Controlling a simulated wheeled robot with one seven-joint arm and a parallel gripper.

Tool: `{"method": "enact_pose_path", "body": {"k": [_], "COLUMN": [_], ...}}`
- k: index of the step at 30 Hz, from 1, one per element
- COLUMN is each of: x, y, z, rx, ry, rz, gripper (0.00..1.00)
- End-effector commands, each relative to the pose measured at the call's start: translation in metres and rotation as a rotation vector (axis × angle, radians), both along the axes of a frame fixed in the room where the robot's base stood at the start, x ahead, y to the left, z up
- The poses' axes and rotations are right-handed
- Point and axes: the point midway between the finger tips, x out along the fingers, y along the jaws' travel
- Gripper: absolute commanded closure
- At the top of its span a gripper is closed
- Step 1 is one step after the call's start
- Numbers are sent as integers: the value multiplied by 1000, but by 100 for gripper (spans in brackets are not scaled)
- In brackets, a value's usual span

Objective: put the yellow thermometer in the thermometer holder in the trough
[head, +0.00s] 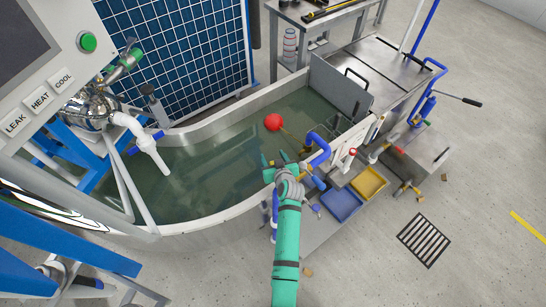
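My gripper (284,163) is at the end of my green arm, over the near wall of the trough (215,208). Its fingertips point toward the water. They look small, and I cannot tell whether they are apart or closed on something. I cannot pick out the yellow thermometer with certainty. A thin yellowish piece (305,148) shows beyond my gripper, beside a blue curved pipe (321,150), but it is too small to identify. I cannot make out the thermometer holder clearly.
A red ball float (273,122) sits in the greenish water. Blue (341,204) and yellow (368,183) bins stand right of my gripper. A white valve pipe (148,150) hangs over the trough's left side. A bench (345,10) is at the back. Open floor lies at right.

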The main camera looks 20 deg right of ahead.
Motion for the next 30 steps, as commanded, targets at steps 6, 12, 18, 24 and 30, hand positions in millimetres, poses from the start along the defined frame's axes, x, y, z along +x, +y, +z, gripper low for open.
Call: {"method": "enact_pose_path", "body": {"k": [6, 12, 18, 24, 30], "x": [0, -10, -46, -80, -100], "y": [0, 0, 2, 3, 4], "z": [2, 17, 36, 55, 66], "rx": [0, 2, 1, 0, 1], "ry": [0, 0, 0, 1, 0], "rz": [0, -1, -2, -1, 0], "gripper": [46, 46, 46, 46, 46]}}
